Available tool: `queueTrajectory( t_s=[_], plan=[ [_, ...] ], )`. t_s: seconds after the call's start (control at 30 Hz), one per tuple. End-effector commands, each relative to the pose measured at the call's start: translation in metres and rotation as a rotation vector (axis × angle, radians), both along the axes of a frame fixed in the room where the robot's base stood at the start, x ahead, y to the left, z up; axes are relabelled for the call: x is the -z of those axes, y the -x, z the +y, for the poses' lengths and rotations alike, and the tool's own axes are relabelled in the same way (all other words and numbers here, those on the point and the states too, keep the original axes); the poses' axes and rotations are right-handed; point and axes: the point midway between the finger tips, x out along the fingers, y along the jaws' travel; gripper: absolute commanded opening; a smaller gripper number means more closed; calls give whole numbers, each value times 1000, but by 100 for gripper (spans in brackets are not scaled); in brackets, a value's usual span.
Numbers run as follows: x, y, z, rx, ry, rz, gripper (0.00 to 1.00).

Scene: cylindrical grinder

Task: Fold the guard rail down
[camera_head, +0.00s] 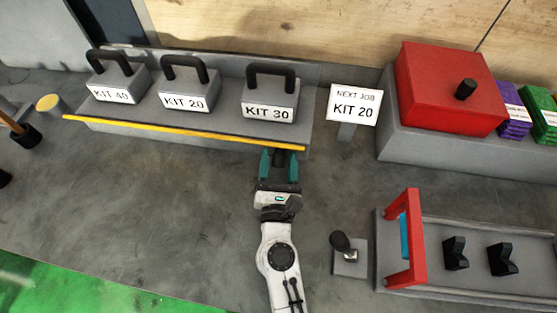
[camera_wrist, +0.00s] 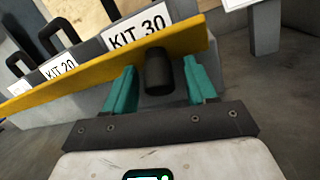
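The yellow guard rail (camera_head: 170,131) runs along the front edge of the grey shelf (camera_head: 215,142), in front of the kit blocks. In the wrist view the rail (camera_wrist: 70,80) crosses from lower left to upper right, and a black cylindrical knob (camera_wrist: 158,73) sticks out near its right end. My gripper (camera_head: 280,157) is at the right end of the rail. Its two teal fingers stand on either side of the knob, with a visible gap on each side, so it is open and not clamped on it.
Kit blocks KIT 40 (camera_head: 116,82), KIT 20 (camera_head: 187,89) and KIT 30 (camera_head: 269,96) stand behind the rail. A NEXT JOB KIT 20 sign (camera_head: 353,104) is to the right. A grinder bed with a red frame (camera_head: 414,235) and a small lever (camera_head: 345,245) are front right. The bench at left front is clear.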

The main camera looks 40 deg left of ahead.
Motion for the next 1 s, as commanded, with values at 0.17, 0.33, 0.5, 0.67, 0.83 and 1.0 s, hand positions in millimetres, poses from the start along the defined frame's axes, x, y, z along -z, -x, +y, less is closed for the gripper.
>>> queueTrajectory(
  t_s=[0.17,0.33,0.5,0.67,0.83,1.0],
  plan=[
    [-1,0,0,-1,0,0,56],
    [-11,0,0,0,-1,0,56],
    [-39,-1,1,0,-4,-5,56],
    [-66,17,-11,0,-4,-5,56],
    [-93,39,-24,0,-3,-2,56],
    [-104,68,-42,0,0,0,56]
  ],
)
